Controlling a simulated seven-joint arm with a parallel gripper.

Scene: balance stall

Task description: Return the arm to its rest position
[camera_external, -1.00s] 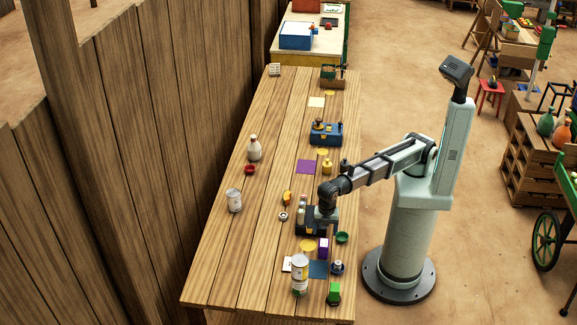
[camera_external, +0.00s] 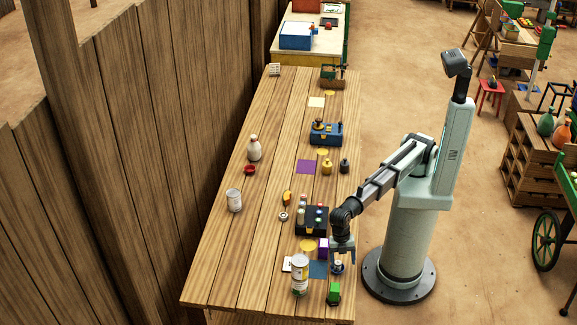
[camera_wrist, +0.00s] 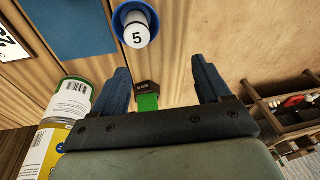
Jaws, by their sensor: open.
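My gripper (camera_external: 341,256) is at the right edge of the table, low, with its fingers pointing down. In the wrist view my gripper (camera_wrist: 162,72) is open, with its two blue fingers apart and nothing held between them. A white-topped piece marked 5 (camera_wrist: 137,34), ringed in blue, lies beyond the fingertips in the wrist view. It also shows just below my gripper in the external view (camera_external: 337,267). A green block with a dark tag (camera_wrist: 147,101) shows between the fingers, lower down. Whether anything touches the fingers cannot be told.
The wooden table (camera_external: 231,270) also holds a black tray of small pieces (camera_external: 312,221), a tall can (camera_external: 300,277), a purple block (camera_external: 323,248) and a blue balance-like box (camera_external: 326,133). A wooden wall stands left. Open floor (camera_external: 385,95) lies right of the table.

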